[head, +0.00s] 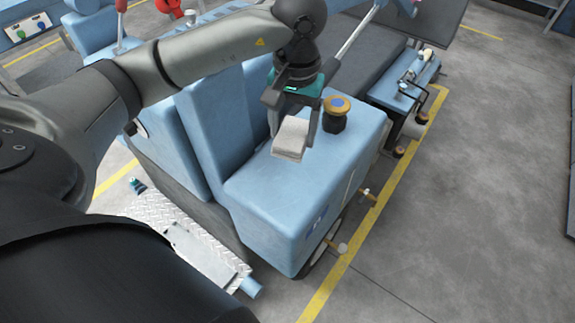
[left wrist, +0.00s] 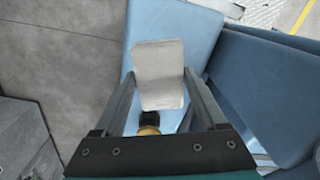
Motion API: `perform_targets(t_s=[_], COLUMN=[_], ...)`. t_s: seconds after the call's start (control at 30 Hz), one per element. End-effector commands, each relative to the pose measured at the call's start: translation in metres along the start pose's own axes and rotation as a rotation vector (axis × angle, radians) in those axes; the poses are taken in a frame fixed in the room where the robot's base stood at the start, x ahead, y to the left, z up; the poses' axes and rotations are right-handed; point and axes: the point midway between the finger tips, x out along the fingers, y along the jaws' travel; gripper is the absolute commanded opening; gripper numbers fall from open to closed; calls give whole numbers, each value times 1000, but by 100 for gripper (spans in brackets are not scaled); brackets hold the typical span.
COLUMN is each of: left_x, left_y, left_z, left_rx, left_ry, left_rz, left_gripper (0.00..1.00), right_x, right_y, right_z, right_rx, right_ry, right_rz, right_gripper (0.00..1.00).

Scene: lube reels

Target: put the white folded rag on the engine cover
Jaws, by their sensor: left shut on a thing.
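The white folded rag (head: 290,138) is held between the fingers of my left gripper (head: 291,125). It also shows between the fingers in the left wrist view (left wrist: 159,75). The blue engine cover (head: 290,195) is the box-shaped part of the machine below the gripper. The rag is over the cover's far part; I cannot tell whether it touches the top. My right gripper is not in view.
A blue seat (head: 215,120) rises to the left. The cover's near top is clear. A metal tread plate (head: 190,240) lies at lower left.

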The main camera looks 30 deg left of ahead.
Motion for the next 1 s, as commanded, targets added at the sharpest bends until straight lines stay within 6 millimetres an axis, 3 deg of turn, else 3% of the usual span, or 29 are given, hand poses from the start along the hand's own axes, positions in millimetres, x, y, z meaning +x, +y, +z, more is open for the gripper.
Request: perform_targets(t_s=[0.03, 0.13, 0.27, 0.7, 0.83, 1.0], left_x=[-19, -40, -39, 74, 97, 109], left_y=[-5, -12, -15, -12, -11, -10], left_z=[-8, -15, -18, -16, -17, -18], left_rx=[-25, -55, -69, -68, -68, -68], left_ry=[2, -4, -12, -16, -12, -9], left_rz=[8, 21, 28, 28, 29, 30], left_gripper=[29, 29, 29, 29, 29, 29], right_x=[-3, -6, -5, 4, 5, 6], right_y=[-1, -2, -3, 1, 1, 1], right_z=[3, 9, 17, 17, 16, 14], right_rx=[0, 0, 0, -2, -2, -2], right_ry=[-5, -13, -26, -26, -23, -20], right_rz=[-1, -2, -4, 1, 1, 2], right_gripper=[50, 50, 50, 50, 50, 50])
